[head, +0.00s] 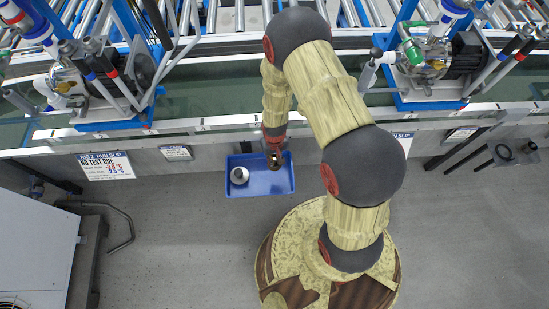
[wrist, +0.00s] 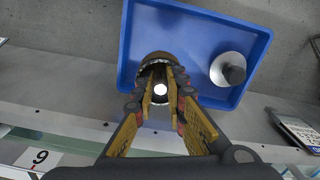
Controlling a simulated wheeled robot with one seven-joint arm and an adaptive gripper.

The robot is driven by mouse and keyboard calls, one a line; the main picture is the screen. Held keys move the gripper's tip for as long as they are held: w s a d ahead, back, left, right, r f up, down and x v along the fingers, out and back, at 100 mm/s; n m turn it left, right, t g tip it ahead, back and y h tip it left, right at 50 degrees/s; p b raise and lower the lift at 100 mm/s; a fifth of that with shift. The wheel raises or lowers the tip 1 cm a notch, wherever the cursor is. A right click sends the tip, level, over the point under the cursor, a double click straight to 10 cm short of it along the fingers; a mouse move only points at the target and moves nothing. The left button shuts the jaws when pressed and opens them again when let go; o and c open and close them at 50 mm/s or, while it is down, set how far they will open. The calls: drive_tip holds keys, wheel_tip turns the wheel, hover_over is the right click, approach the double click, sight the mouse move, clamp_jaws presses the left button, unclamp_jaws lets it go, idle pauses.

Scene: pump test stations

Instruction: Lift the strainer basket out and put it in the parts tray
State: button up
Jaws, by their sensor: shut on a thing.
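The blue parts tray (head: 260,187) lies below the bench edge in the head view, and its floor also shows in the wrist view (wrist: 195,25). My gripper (head: 275,158) points down over the tray's right part. In the wrist view my gripper (wrist: 160,92) is shut on the strainer basket (wrist: 156,57), a dark, round, open-topped piece with a brownish rim. The fingers hide part of the basket, and I cannot tell whether it touches the tray floor.
A silver round cap with a dark knob (head: 239,175) sits in the tray's left part. Pump rigs stand on the bench at left (head: 75,85) and right (head: 435,60). A white sign (head: 105,165) hangs left of the tray. Grey floor (head: 190,250) is open at lower left.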

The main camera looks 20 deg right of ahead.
drive_tip(key=shift+f+b, duration=4.35)
drive_tip(key=shift+f, duration=1.8)
drive_tip(key=o, duration=0.5)
drive_tip(key=shift+o, duration=0.2)
drive_tip(key=shift+r, duration=0.15)
drive_tip(key=shift+r+p, duration=2.85)
drive_tip(key=shift+r, duration=0.75)
